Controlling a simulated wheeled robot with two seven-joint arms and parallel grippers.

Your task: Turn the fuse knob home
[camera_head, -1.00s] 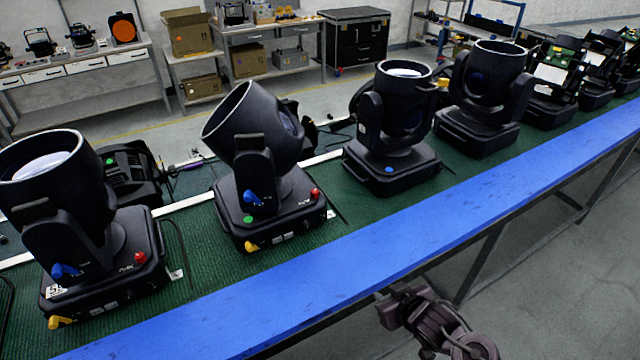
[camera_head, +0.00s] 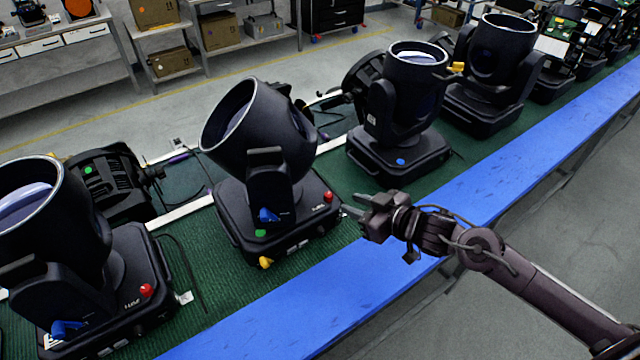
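A black stage light (camera_head: 262,150) stands tilted on its square base near the middle. Its base carries a red knob (camera_head: 328,196) at the right corner, a blue lever (camera_head: 269,215), a green dot (camera_head: 260,233) and a yellow knob (camera_head: 266,262) at the lower front. I cannot read which one is the fuse knob; the red knob is nearest my gripper. My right gripper (camera_head: 350,204) is just right of the red knob, apart from it in the picture. Its two fingers are spread, pointing left, with nothing between them. My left gripper is not in view.
Another light (camera_head: 60,230) with a red knob (camera_head: 146,290) stands at the left. More lights (camera_head: 400,110) line the green belt (camera_head: 225,300) to the right. A blue rail (camera_head: 300,310) edges the belt in front. Grey floor lies beyond the rail.

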